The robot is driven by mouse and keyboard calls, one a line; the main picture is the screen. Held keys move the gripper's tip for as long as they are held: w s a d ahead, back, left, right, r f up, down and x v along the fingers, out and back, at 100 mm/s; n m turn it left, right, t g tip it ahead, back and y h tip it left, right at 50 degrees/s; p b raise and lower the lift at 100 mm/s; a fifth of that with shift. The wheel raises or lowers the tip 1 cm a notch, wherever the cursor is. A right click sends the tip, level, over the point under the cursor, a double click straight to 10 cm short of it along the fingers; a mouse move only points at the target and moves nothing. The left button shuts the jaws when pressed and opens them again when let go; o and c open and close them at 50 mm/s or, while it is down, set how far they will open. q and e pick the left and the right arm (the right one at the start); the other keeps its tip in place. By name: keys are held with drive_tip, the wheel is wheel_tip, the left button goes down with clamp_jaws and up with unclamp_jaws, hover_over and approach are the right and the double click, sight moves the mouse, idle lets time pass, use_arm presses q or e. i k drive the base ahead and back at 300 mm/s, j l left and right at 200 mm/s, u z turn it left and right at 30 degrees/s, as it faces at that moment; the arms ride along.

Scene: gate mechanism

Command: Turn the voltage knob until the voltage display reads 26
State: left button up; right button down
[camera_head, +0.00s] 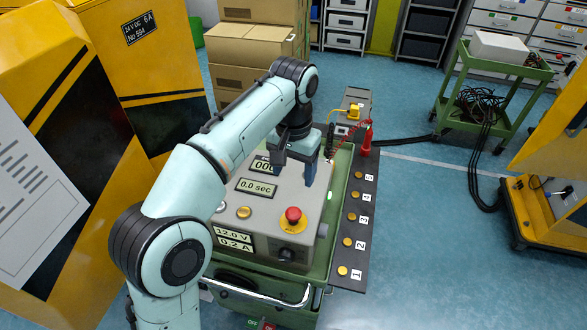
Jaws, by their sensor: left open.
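The voltage display (232,234) on the grey control box reads 12.0 V, with a 0.2 A display (234,245) just below it. A black round knob (287,255) sits on the front face of the box; I cannot tell whether it is the voltage knob. A small round silver part (221,207) shows at the box's left edge, partly hidden by my left arm. My left gripper (294,166) is open above the back part of the box top, pointing down, apart from the black knob. My right gripper is not in view.
The box top has a red emergency button (293,217), a brass button (244,212), a 0.0 sec display (257,187) and a partly covered 000 display (263,166). A numbered black strip (352,230) with brass buttons runs along the right. Yellow gate panels (95,120) stand left.

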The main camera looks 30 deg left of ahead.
sight(285, 255)
drive_tip(key=k, duration=1)
